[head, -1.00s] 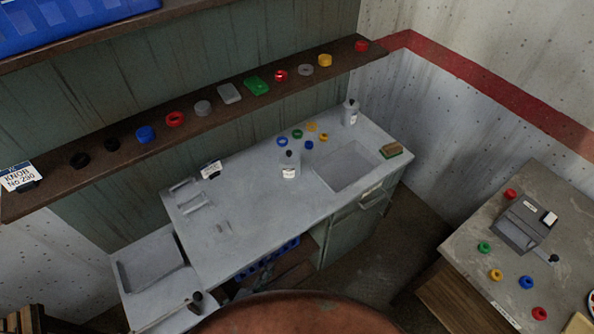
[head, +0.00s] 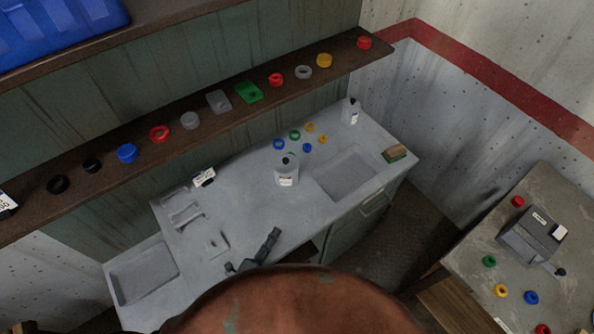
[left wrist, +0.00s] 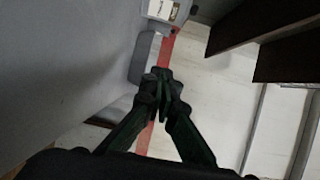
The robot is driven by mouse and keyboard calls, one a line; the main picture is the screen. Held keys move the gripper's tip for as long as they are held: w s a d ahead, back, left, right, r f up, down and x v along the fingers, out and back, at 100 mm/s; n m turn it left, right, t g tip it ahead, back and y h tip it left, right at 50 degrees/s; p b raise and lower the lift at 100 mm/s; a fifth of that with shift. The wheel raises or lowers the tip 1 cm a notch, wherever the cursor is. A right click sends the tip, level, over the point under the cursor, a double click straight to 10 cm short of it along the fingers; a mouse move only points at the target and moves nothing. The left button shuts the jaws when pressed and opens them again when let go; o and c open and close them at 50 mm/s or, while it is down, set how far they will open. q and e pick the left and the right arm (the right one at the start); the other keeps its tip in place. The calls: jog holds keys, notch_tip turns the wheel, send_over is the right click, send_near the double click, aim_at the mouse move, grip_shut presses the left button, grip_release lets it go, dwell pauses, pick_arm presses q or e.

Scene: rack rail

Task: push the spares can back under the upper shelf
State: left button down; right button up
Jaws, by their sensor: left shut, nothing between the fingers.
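I cannot tell for sure which thing is the spares can. A grey-white container with a dark cap and a label (head: 286,174) stands upright mid-counter, and a similar one (head: 351,113) stands at the back right corner; their labels are unreadable. The upper shelf (head: 222,121) is a long brown board above the counter's back. My left gripper (head: 273,237) shows dark over the counter's front edge, below and apart from the nearer container. In the left wrist view its fingers (left wrist: 161,78) are shut together with nothing between them. My right gripper is not in view.
The grey counter (head: 240,205) has a sunken basin (head: 345,172), a sponge (head: 395,153) and several coloured rings at its back. A small white card (head: 204,177) stands near the shelf. Several rings line the shelf. A side table (head: 470,225) holds a grey box (head: 532,236).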

aim_at(290, 181)
pick_arm(q)
jog(key=shift+w+r, duration=0.1)
jog(key=shift+w, duration=0.3)
jog(key=shift+w+d, duration=0.15)
jog(key=shift+w, duration=0.2)
jog(key=x, duration=0.6)
jog(key=shift+w+d+r+p, duration=0.15)
jog(key=shift+w+d+p, duration=0.1)
jog(key=shift+d+p, duration=0.15)
jog(key=x, duration=1.1)
jog(key=shift+w+d+p, duration=0.2)
jog(key=shift+w+p, duration=0.15)
jog(key=shift+w+a+p, duration=0.4)
jog(key=shift+w+a, duration=0.75)
jog(key=shift+w, duration=0.05)
jog(key=shift+w+a, duration=0.25)
jog(key=shift+a, duration=0.05)
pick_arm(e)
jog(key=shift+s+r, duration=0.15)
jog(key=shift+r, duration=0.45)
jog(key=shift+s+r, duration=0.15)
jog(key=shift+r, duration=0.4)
pick_arm(q)
jog(key=shift+a, duration=0.1)
